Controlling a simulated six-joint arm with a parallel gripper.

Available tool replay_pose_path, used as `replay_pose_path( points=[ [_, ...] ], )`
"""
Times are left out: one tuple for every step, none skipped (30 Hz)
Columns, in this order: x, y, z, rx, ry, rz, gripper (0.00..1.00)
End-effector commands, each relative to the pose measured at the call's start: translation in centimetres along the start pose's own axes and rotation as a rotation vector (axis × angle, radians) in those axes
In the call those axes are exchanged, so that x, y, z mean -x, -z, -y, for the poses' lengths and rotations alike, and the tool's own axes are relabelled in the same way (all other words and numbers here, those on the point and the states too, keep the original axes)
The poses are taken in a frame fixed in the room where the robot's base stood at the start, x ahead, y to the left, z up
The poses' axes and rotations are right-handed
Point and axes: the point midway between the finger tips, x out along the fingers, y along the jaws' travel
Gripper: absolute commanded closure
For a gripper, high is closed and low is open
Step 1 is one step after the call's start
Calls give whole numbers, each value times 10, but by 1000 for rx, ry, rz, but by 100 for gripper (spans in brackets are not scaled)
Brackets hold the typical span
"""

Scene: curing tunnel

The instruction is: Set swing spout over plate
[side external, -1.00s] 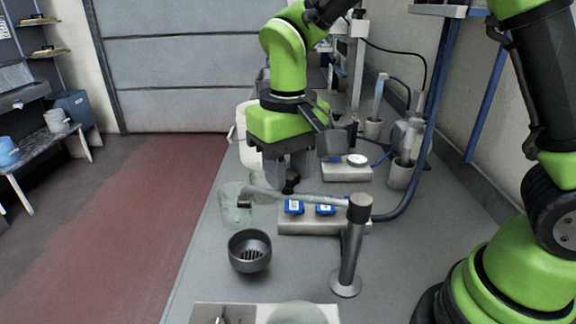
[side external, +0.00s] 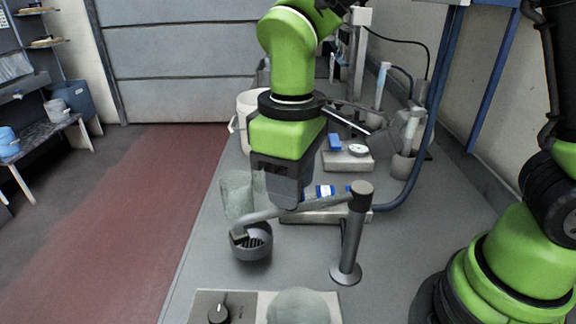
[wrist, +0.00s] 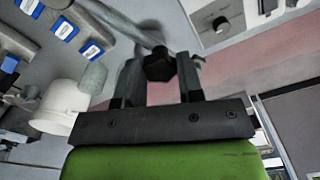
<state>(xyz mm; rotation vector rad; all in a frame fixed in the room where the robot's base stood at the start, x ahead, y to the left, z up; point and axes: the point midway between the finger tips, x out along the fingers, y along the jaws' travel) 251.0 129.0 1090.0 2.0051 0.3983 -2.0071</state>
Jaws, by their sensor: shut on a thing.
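The swing spout (side external: 305,207) is a grey tube on an upright post (side external: 348,245). Its outlet end hangs over a dark round cup with a slotted bottom (side external: 251,250). My gripper (side external: 287,203) is at the spout's far side, its fingertips partly hidden there. In the wrist view, my gripper (wrist: 161,80) has its fingers on both sides of a dark knob (wrist: 160,65) at the spout's tube (wrist: 130,28). A pale panel with a black knob (side external: 218,313) lies at the front, with a rounded greenish thing (side external: 298,306); I cannot tell if this is the plate.
A translucent greenish vessel (side external: 236,195) stands left of my gripper, with a white bucket (side external: 244,112) behind. A block with blue-labelled parts (side external: 325,191) lies behind the spout. A blue hose (side external: 425,165) runs along the right. The bench is clear between cup and post.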

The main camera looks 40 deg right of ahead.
Motion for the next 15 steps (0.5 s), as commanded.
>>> replay_pose_path(
  points=[
    [1, -3, 4, 48, 0, -4, 100],
    [1, -5, 6, 77, 0, -4, 100],
    [1, -8, 9, 114, 0, -4, 100],
    [1, -11, 11, 142, 0, -4, 100],
    [1, -13, 13, 171, 0, -4, 100],
    [1, -16, 15, 209, 0, -4, 100],
    [1, -18, 17, 237, 0, -4, 100],
    [2, -20, 19, 266, 0, -5, 100],
    [1, -24, 21, 302, 0, -5, 100],
    [1, -26, 22, 328, 0, -4, 100],
    [1, -29, 24, 356, 0, -4, 100],
    [1, -32, 25, 390, 0, -5, 100],
    [2, -34, 26, 415, 0, -6, 100],
    [1, -36, 27, 439, 0, -5, 100],
    [1, -39, 28, 469, 0, -5, 100]
  ],
)
